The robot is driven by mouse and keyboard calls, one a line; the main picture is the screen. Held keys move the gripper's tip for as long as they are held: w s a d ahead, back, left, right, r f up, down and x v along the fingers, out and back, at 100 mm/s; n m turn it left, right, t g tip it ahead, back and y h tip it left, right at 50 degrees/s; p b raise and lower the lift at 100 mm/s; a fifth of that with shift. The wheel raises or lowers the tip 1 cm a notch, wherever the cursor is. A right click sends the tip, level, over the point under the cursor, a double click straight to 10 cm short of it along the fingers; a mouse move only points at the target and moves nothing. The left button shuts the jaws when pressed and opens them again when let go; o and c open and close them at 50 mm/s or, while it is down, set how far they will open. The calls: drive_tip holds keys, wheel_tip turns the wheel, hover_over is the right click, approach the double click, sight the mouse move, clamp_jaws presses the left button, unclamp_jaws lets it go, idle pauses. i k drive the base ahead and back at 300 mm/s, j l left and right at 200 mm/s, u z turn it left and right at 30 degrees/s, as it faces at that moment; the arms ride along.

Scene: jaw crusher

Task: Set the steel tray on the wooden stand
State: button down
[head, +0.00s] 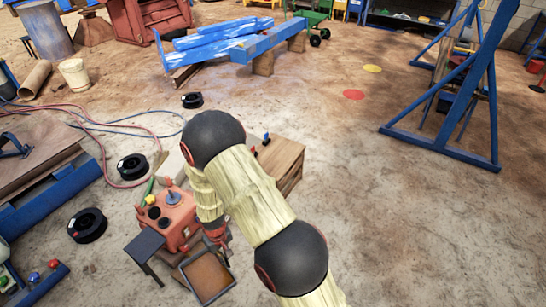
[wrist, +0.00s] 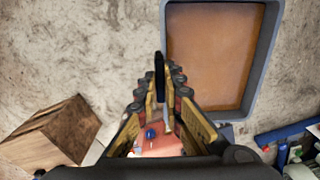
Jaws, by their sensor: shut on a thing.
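The steel tray has a grey rim and a rusty brown inside. In the wrist view its rim (wrist: 266,50) fills the upper right, and in the head view the tray (head: 208,276) shows low, in front of the red crusher. My gripper (wrist: 159,72) is shut on the tray's left rim as the wrist view shows it. In the head view my arm hides most of the gripper. I cannot tell whether the tray touches what is under it. The wooden stand (head: 286,162) is a brown block to the upper right of the tray, partly behind my arm; it also shows lower left in the wrist view (wrist: 50,136).
The red crusher (head: 178,228) stands just left of my gripper, with a small dark table (head: 145,245) beside it. Black spools (head: 88,225) and red and blue hoses lie at left. A blue frame (head: 440,145) stands at right. The floor right of the stand is clear.

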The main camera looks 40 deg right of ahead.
sight(278, 159)
drive_tip(key=i+l+u, duration=0.1)
drive_tip(key=l, duration=0.45)
drive_tip(key=i+l, duration=0.25)
drive_tip(key=l, duration=0.3)
drive_tip(key=i+l+u, duration=0.15)
drive_tip(key=l, duration=0.35)
drive_tip(key=i+l+u, duration=0.1)
drive_tip(key=l, duration=0.45)
drive_tip(key=i+l, duration=0.15)
drive_tip(key=l, duration=0.45)
drive_tip(key=i+l+u, duration=0.15)
drive_tip(key=l, duration=0.4)
drive_tip(key=l+u, duration=0.1)
drive_tip(key=l, duration=0.5)
